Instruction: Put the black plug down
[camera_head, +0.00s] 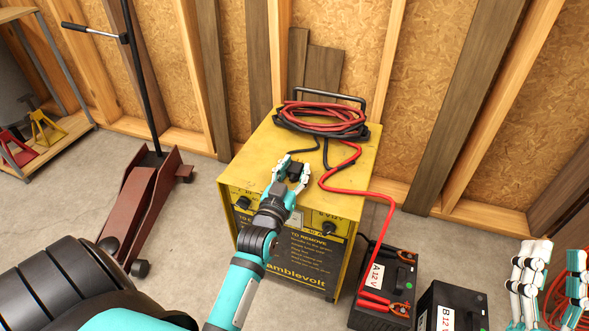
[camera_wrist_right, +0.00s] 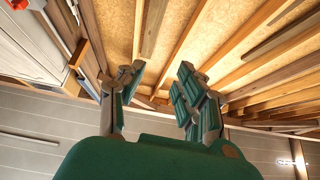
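The black plug (camera_head: 295,171) is over the yellow charger's top (camera_head: 256,146), near its front edge. My left gripper (camera_head: 294,168) has its teal-and-white fingers closed around the plug, one on each side. I cannot tell whether the plug touches the charger top. A black cable lies on the top just behind the fingers. My right gripper (camera_head: 553,262) is at the right edge of the head view. In the right wrist view its two fingers (camera_wrist_right: 155,95) are spread apart with nothing between them.
A coil of red and black cable (camera_head: 322,116) lies at the back of the charger top. A red cable runs down to battery A (camera_head: 395,278); battery B (camera_head: 450,310) stands beside it. A red-brown floor jack (camera_head: 141,203) stands left. The charger top's left rear is clear.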

